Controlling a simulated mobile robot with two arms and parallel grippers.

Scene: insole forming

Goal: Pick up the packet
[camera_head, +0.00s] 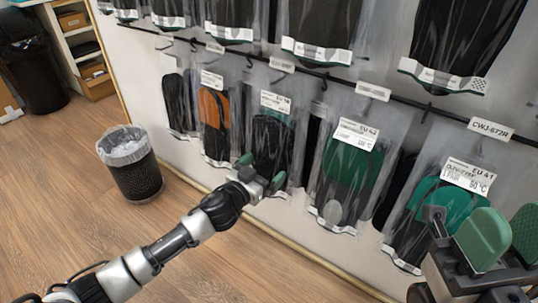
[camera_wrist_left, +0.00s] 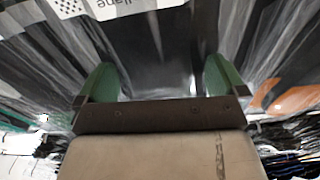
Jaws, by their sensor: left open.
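Several clear packets with dark insoles hang on the wall. My left gripper (camera_head: 262,172) is open in front of the lower part of a dark-insole packet (camera_head: 272,130) with a white label. In the left wrist view, dark packet film (camera_wrist_left: 158,50) shows between the two green fingers of the gripper (camera_wrist_left: 160,80); I cannot tell whether they touch it. My right gripper (camera_head: 505,238) is at the lower right, its green pads apart, in front of a green-insole packet (camera_head: 452,195).
Beside the middle packet hang an orange-and-black packet (camera_head: 214,118) and a green-and-black packet (camera_head: 348,165). A dark rail (camera_head: 300,70) with hooks and tags runs above them. A lined black bin (camera_head: 135,180) stands on the wooden floor. Open floor lies at the lower left.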

